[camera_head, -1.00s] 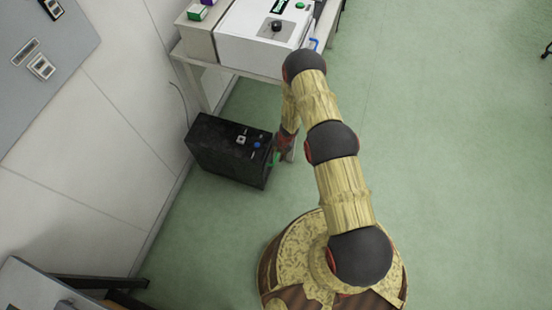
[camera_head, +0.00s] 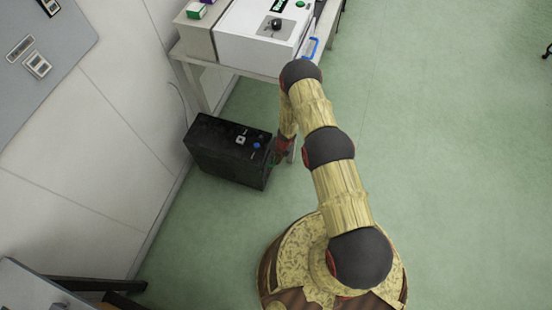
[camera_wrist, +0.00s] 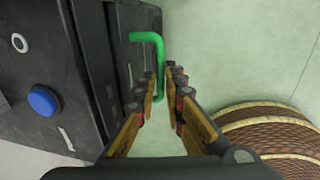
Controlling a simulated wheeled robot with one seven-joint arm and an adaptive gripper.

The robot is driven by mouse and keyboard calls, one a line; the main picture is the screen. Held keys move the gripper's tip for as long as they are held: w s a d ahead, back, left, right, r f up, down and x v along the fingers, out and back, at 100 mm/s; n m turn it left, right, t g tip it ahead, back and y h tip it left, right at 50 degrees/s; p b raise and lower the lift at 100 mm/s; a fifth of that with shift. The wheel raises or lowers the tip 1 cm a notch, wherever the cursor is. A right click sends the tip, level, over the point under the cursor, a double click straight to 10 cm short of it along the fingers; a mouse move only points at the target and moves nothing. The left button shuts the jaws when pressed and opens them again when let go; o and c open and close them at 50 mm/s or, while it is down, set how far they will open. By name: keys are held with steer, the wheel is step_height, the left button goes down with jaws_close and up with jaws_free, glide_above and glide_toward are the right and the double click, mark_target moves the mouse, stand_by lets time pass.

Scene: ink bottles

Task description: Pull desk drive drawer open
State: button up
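The desk drive (camera_head: 222,148) is a black box on the floor. My gripper (camera_wrist: 163,88) is open, with one finger on each side of the handle's long bar; a gap shows between bar and right finger. I cannot tell whether the left finger touches it. In the head view my gripper (camera_head: 284,150) is beside the box's right end, and the handle is mostly hidden. The drawer looks shut.
A wall (camera_head: 105,130) runs along the left. Green floor (camera_head: 450,170) is free on the right.

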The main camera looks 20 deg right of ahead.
jaws_close()
stand_by(0.4)
